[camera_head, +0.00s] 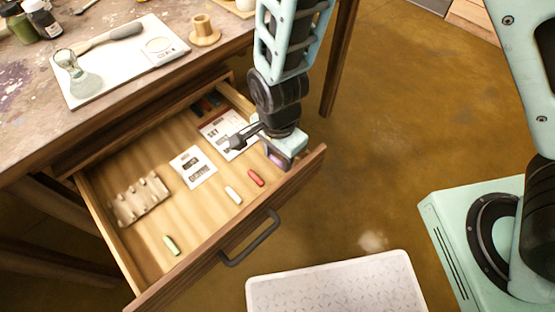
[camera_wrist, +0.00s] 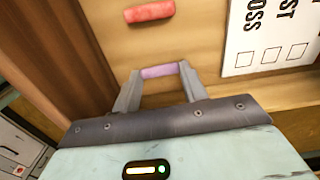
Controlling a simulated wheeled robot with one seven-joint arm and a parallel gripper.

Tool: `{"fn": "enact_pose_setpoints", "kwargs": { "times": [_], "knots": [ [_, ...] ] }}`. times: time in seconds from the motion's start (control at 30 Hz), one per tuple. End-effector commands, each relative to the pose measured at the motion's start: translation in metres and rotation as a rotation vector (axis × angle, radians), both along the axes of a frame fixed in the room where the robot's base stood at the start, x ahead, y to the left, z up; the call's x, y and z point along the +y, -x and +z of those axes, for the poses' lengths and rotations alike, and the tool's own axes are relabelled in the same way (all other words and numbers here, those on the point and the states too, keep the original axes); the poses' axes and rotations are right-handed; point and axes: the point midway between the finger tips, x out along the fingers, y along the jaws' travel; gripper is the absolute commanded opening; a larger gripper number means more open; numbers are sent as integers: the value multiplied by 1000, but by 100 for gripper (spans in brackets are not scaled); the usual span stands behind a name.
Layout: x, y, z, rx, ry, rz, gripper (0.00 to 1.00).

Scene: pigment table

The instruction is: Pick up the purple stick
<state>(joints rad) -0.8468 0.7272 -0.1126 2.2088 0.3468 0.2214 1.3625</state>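The purple stick (camera_wrist: 160,71) lies between the tips of my gripper's two fingers in the wrist view. Its length runs from one finger toward the other, and the fingers partly cover its ends. My gripper (camera_wrist: 160,68) has its fingers well apart, one at each end of the stick. I cannot tell whether they touch it. In the head view my gripper (camera_head: 276,163) is low over the right end of the open drawer (camera_head: 190,256), near its front wall. Only a small purple patch shows there, beside the gripper.
A red stick (camera_head: 256,178) lies close to my gripper. A white stick (camera_head: 233,195) and a green stick (camera_head: 170,245) lie further left. The drawer also holds a stick holder (camera_head: 140,200) and printed cards (camera_head: 193,167). The drawer walls are close to my gripper.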

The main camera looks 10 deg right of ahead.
Motion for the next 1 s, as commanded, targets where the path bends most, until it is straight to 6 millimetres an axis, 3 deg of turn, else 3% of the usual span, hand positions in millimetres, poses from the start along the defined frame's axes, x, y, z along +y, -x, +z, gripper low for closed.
{"fn": "enact_pose_setpoints", "kwargs": {
  "times": [0.37, 0.8, 1.0],
  "knots": [
    [0, 0, 5, -1, -1, 0, 34],
    [1, 0, 84, -2, -1, 2, 34],
    [0, 0, 99, 0, 0, 0, 34]
  ]
}}
